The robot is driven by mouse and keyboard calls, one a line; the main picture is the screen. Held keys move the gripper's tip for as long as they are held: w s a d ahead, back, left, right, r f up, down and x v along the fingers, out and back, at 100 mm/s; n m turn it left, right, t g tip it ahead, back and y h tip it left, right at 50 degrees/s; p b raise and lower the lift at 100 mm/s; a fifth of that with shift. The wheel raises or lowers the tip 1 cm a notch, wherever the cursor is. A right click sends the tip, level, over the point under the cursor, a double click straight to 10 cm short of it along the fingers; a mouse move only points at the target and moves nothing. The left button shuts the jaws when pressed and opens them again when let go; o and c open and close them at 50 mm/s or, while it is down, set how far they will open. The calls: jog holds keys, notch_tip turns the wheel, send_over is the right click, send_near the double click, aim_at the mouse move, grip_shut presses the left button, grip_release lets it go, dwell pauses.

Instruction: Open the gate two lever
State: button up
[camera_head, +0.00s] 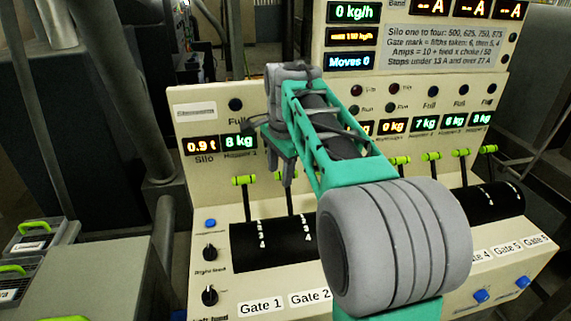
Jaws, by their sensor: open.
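The gate two lever (291,203) shows only as a thin dark stem above its slot, over the "Gate 2" label (310,297). I cannot tell whether the fingers touch or straddle the handle. The gate one lever (244,181), with a lime-green handle, stands upright just left of my gripper. Both slots are in a black curved plate (262,245) with white marks numbered down to 4.
Several other lime-handled levers (433,157) stand to the right, partly behind my arm. Black knobs (210,252) and a blue button (210,223) are at the panel's left. Displays (237,141) line the panel above. Crates (28,236) are at far left.

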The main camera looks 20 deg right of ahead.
jog(key=w+d+r+m, duration=0.2)
jog(key=w+d+m, duration=0.2)
jog(key=w+m, duration=0.1)
jog(key=x, duration=0.7)
jog(key=shift+s+d+f, duration=0.2)
jog(key=shift+d+f, duration=0.05)
jog(key=shift+d, duration=0.05)
jog(key=shift+s+r, duration=0.1)
jog(key=c, duration=0.9)
grip_shut()
jog(key=shift+r, duration=0.1)
